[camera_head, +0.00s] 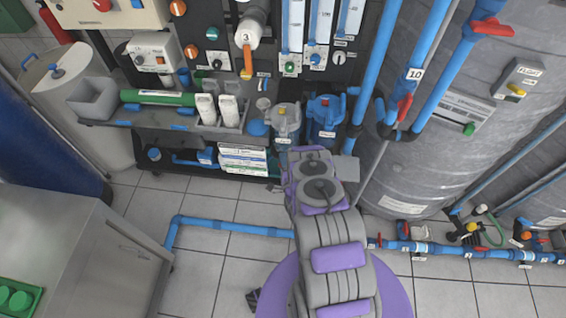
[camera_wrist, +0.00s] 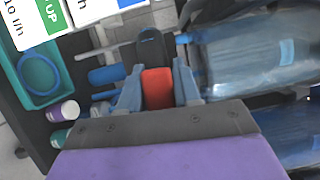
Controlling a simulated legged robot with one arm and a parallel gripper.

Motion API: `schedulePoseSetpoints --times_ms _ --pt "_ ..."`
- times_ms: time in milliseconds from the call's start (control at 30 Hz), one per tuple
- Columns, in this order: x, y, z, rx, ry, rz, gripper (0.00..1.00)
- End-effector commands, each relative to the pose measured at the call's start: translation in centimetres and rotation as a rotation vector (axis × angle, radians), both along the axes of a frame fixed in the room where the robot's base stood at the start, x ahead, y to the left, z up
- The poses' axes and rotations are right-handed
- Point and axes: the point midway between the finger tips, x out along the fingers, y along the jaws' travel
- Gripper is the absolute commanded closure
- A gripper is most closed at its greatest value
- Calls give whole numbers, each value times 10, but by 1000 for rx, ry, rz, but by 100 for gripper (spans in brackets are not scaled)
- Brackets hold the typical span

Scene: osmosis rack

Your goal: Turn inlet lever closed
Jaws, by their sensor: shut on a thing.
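In the wrist view, a red lever handle (camera_wrist: 158,90) with a black part at its far end sits between the two grey-blue fingers of my gripper (camera_wrist: 156,78). The fingers are shut on the lever, one on each side. No label on this lever is readable. In the head view my own arm reaches toward the lower part of the rack and hides the gripper and this lever.
A clear blue filter housing (camera_wrist: 245,55) lies close right of the fingers. A teal tray (camera_wrist: 38,65) is at left. In the head view, clear (camera_head: 285,122) and blue (camera_head: 325,115) housings stand above my arm. A large grey tank (camera_head: 440,110) is at right.

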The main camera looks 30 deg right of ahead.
Motion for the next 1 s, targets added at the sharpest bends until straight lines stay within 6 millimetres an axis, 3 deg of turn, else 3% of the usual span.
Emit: schedulePoseSetpoints --times_ms 367,400,567,1000 --pt "-1 9 0 51 -20 17 100" --pt "-1 9 0 51 -20 17 64" --pt "-1 6 1 48 -23 12 48" --pt "0 1 -2 -16 15 5 47"
